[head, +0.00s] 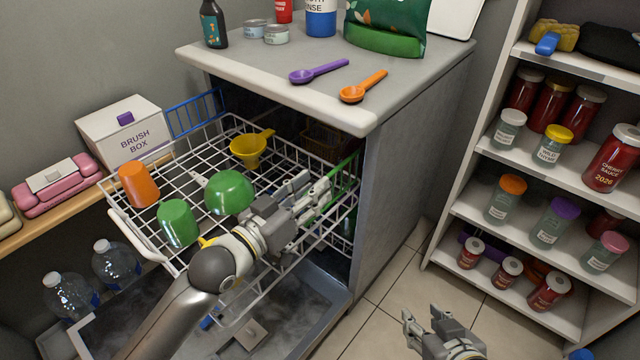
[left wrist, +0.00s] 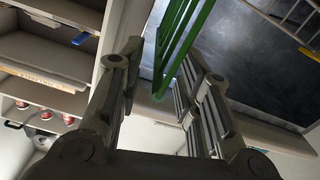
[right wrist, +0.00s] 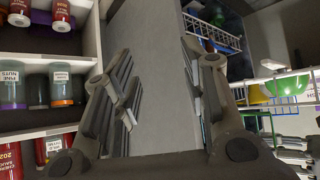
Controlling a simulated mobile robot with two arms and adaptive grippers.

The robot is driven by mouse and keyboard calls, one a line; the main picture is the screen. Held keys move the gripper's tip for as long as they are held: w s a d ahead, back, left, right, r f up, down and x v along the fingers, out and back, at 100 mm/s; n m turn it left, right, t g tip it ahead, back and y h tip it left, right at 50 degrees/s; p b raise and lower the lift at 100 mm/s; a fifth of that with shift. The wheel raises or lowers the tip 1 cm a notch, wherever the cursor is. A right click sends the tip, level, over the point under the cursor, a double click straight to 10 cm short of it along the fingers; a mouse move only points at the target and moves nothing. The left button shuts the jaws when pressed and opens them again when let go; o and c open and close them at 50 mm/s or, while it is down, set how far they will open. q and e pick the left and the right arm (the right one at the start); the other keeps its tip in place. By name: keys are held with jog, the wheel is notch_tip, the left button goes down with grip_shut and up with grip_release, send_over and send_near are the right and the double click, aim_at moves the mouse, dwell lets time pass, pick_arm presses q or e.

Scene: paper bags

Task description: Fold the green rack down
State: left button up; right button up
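The green rack (head: 344,171) is a set of green wire bars at the right side of the pulled-out white upper dish rack, partly hidden behind my left gripper. In the left wrist view the green bars (left wrist: 175,48) run down between my fingers, with a finger on either side. My left gripper (head: 318,188) is open at the green rack; I cannot tell whether a finger touches it. The green rack also shows at the right of the right wrist view (right wrist: 262,124). My right gripper (head: 428,318) is open and empty, low above the floor right of the dishwasher.
The upper rack (head: 213,133) holds an orange cup (head: 138,184), a green cup (head: 178,222), a green bowl (head: 230,192) and a yellow funnel (head: 248,150). A blue rack (head: 194,112) stands at its left. Jar shelves (head: 545,185) stand at right; tiled floor between is clear.

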aim_at(333, 186)
pick_arm(q)
jog(key=shift+x, duration=1.5)
pick_arm(e)
jog(key=shift+w+a+r+t+y, duration=0.15)
jog(key=shift+w+a+r+t, duration=0.05)
jog(key=shift+w+r+t, duration=0.3)
jog(key=shift+w+a+r+t+y, duration=0.2)
jog(key=shift+w+r+t, duration=0.2)
jog(key=shift+w+r, duration=0.15)
pick_arm(q)
grip_shut()
pick_arm(e)
jog(key=shift+f, duration=0.1)
